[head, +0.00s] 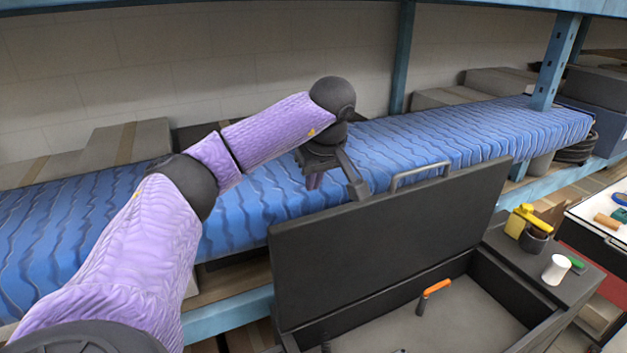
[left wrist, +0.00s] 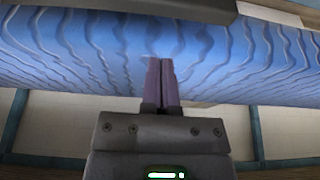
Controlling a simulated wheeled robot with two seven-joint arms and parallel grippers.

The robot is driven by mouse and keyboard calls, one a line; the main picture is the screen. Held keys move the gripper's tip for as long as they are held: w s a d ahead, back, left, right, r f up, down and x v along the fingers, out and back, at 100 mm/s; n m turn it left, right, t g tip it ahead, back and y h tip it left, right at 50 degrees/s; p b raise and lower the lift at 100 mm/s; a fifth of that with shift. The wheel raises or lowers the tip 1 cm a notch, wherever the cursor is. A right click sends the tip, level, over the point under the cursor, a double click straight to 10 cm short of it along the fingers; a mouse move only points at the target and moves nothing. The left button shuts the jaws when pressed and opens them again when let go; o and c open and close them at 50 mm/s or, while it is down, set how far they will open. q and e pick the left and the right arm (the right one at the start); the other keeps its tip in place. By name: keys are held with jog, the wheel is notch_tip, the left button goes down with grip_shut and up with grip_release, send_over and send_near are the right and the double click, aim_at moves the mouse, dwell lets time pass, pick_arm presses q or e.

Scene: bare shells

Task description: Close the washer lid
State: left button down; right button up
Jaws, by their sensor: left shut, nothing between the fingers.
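A dark open-topped chest with a hinged lid (head: 385,250) fits the washer; its lid stands raised, tilted back toward the shelf. A grey bar handle (head: 420,173) is on the lid's upper edge. My left gripper (head: 314,181) is behind the lid's upper left edge, over the blue shelf surface, left of the handle. In the left wrist view its purple fingers (left wrist: 160,82) are together with nothing between them. Whether the gripper touches the lid cannot be told. My right gripper is not in view.
A blue wavy-patterned surface (head: 440,140) on a shelf runs behind the lid. An orange-handled tool (head: 434,288) is inside the chest. A white cup (head: 556,268) and a yellow item (head: 526,218) stand on its right side. A shelf post (head: 556,60) rises at the back right.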

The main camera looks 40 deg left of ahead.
aim_at(308, 206)
pick_arm(q)
jog(key=x, duration=0.6)
jog(key=shift+w+a+f, duration=0.1)
jog(key=shift+a+f, duration=0.05)
jog(key=shift+f, duration=0.75)
jog(key=shift+a+f, duration=0.15)
